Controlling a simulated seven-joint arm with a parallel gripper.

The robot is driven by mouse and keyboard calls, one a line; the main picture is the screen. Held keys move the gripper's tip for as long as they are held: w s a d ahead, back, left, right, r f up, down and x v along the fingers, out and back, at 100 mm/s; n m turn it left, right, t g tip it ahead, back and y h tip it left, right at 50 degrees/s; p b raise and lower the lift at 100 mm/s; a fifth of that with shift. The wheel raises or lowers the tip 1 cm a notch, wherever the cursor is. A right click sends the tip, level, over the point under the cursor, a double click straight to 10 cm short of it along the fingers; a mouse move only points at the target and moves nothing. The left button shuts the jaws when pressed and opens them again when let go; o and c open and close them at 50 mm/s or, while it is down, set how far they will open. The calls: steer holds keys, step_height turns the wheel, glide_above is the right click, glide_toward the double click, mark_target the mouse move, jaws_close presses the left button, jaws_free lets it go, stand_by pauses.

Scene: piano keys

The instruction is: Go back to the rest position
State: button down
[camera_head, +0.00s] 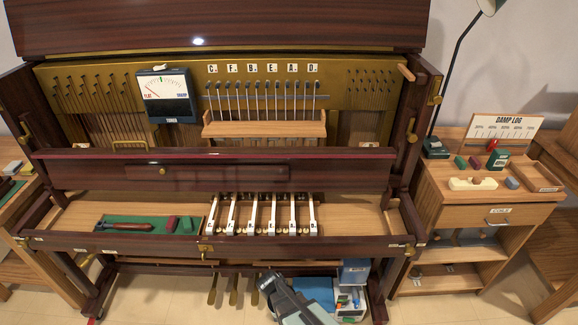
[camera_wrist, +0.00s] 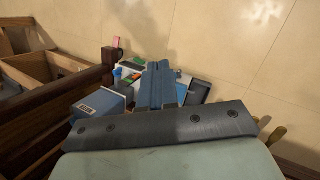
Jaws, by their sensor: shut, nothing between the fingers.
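My gripper (camera_head: 267,283) is low at the bottom centre of the head view, in front of the piano and below its keyboard ledge. Its fingers look together and empty. In the wrist view the gripper (camera_wrist: 160,68) has its dark blue fingers side by side, pointing at a group of items on the floor. The piano (camera_head: 180,242) stands open, with its row of white keys (camera_head: 262,215) well above my gripper. The gripper touches no key.
A blue box (camera_head: 355,271) and a white container with small items (camera_head: 349,303) are right of my gripper. Brass pedals (camera_head: 233,290) are to its left. A tuner (camera_head: 166,95) sits on the piano. A wooden side cabinet (camera_head: 470,210) stands at the right.

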steer(key=s+d+f+m+g+y, duration=0.2)
steer(key=s+d+f, duration=0.1)
steer(key=s+d, duration=0.4)
steer(key=s+d+f+m+g+y, duration=0.1)
steer(key=s+d+f+g+y, duration=0.1)
steer(key=s+d, duration=0.6)
steer(key=shift+s+f+m+g+y, duration=0.5)
steer(key=shift+s+f, duration=0.4)
steer(key=shift+s, duration=1.95)
